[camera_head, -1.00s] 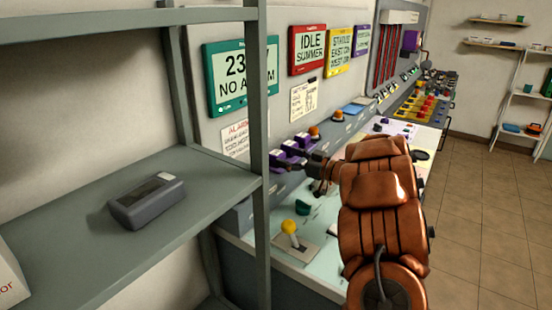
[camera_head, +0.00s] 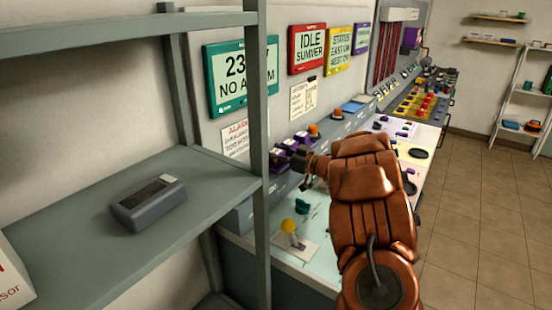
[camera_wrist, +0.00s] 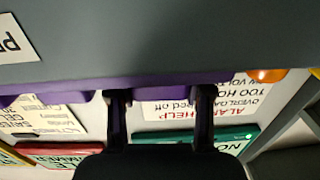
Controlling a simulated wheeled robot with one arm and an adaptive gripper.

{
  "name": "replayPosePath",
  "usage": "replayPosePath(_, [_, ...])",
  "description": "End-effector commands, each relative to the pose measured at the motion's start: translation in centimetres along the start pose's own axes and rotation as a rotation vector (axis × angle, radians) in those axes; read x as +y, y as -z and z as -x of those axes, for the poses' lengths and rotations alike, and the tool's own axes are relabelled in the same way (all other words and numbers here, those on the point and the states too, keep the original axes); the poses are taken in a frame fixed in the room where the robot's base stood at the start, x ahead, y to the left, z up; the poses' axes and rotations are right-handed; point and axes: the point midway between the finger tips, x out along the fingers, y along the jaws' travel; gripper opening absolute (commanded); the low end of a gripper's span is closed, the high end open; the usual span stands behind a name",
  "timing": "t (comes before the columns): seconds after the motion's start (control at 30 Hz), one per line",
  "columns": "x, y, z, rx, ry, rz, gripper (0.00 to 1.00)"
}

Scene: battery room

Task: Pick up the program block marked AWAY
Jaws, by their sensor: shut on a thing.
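Purple program blocks (camera_head: 279,157) stand in a row on the grey ledge at the back of the console. No marking on them, AWAY included, can be read in either view. My gripper (camera_head: 298,163) is at this row, reaching in from the right and hiding part of it. In the wrist view, my gripper's two dark fingers (camera_wrist: 161,98) are on either side of part of a purple block (camera_wrist: 160,93). The gripper is shut on this block. The block's face is hidden, and I cannot tell whether it touches the ledge.
A grey shelf rack (camera_head: 262,200) with a dark device (camera_head: 148,204) stands close on the left. A yellow-knobbed lever (camera_head: 289,228) rises from the console below my gripper. An orange beacon (camera_head: 314,130) sits on the ledge behind. The tiled floor at right is clear.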

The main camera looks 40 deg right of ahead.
Motion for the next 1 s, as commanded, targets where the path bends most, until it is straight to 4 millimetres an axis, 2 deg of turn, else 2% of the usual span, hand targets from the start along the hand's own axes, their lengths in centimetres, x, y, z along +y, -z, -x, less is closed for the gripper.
replayPosePath(0.03, [0.0,0.0,0.0,0.0,0.0,0.0,0.36])
replayPosePath(0.27, [0.0,0.0,0.0,0.0,0.0,0.0,0.13])
replayPosePath(0.57, [0.0,0.2,0.0,0.0,0.0,0.001,0.13])
replayPosePath(0.77, [0.0,1.8,0.0,0.002,0.001,0.004,0.13])
replayPosePath(0.9, [0.0,3.7,0.0,0.004,0.001,0.008,0.13])
replayPosePath(1.0, [-0.5,3.6,0.7,0.0,-0.002,0.001,0.13])
